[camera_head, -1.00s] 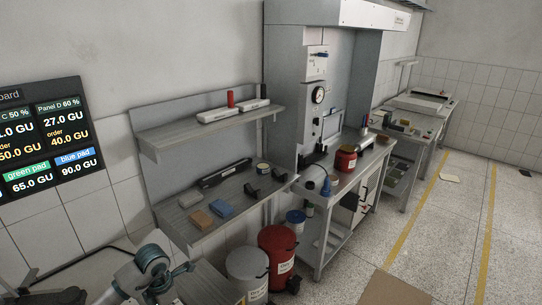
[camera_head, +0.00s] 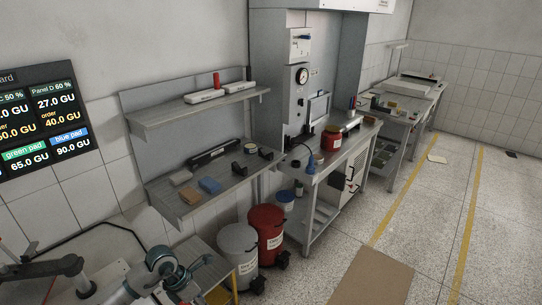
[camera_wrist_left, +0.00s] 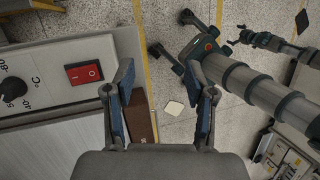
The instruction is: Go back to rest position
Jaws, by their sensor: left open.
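My left gripper (camera_wrist_left: 165,100) is open and empty in the left wrist view, its two blue-padded fingers spread wide apart.
A device with a red switch (camera_wrist_left: 83,72) and a dial (camera_wrist_left: 14,88) is close on the left in the wrist view. A shelf unit (camera_head: 165,208), a white bin (camera_head: 238,245) and a red bin (camera_head: 266,222) stand along the wall. Floor at right is mostly clear.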

